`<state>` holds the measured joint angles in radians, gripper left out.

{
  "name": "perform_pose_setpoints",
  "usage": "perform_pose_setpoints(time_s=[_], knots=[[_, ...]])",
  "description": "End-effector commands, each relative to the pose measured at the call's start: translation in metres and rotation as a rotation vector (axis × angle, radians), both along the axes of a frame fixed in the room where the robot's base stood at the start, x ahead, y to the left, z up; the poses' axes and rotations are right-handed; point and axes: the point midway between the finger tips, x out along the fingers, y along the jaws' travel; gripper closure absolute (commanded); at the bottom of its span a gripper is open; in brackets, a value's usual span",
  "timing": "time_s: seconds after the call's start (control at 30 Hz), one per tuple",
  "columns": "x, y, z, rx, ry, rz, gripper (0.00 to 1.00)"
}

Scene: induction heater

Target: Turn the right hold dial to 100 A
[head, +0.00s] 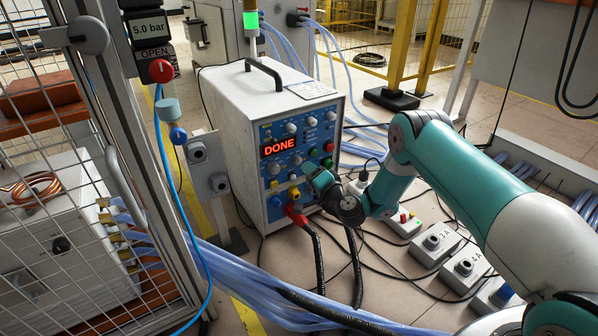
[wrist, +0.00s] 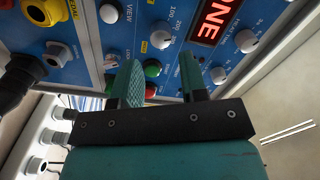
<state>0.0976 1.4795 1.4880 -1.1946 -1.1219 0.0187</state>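The welder-like unit (head: 240,130) stands upright with a blue front panel and a red display (head: 278,147) reading DONE. Several pale dials show on the panel. In the wrist view one dial (wrist: 161,39) has scale marks around it, including 100 and 200. Another dial (wrist: 219,75) lies just beyond one finger. I cannot tell which is the right hold dial, or its setting. My gripper (head: 318,178) is at the panel's lower right. In the wrist view my gripper (wrist: 158,84) has its fingers apart, with no dial visibly clasped; a green button (wrist: 153,68) shows between them.
A mesh cage (head: 70,220) stands at left. Blue hoses (head: 270,285) cross the foreground.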

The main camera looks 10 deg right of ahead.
Motion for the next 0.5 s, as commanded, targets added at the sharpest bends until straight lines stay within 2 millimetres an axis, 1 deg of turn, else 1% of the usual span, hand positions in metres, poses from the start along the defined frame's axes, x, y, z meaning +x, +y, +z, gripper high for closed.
perform_pose_setpoints(time_s=[0.1,0.3,0.5], knots=[[0.017,0.006,-0.001,-0.002,-0.006,0.001,0.6],[0.043,0.014,-0.001,-0.001,-0.005,0.0,0.6],[0.06,0.019,0.0,0.0,-0.003,-0.001,0.6]])
